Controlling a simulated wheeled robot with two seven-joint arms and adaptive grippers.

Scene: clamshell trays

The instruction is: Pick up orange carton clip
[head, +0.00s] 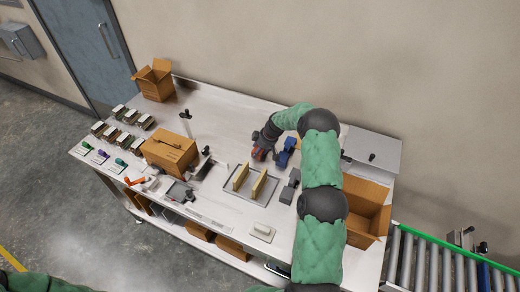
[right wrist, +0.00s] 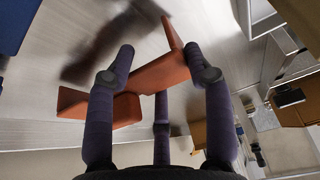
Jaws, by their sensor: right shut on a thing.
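The orange carton clip (right wrist: 150,77) is an angular orange-red piece seen across the fingers in the right wrist view. My right gripper (right wrist: 160,85) is shut on it, with dark purple fingers on both sides and one below. The clip's shadow falls on the pale surface beyond, so it appears to be off the table. In the head view, my right gripper (head: 263,148) is at the back middle of the table, with an orange-red patch of the clip (head: 259,154) at its fingers. My left gripper is out of view.
A blue tool (head: 286,152) stands close to the right gripper. A tray with two tan upright pieces (head: 270,201) lies in front. Open boxes stand at the back left (head: 155,80) and right (head: 366,207); a closed carton (head: 171,153) is left of centre. A roller conveyor (head: 440,262) is at the right.

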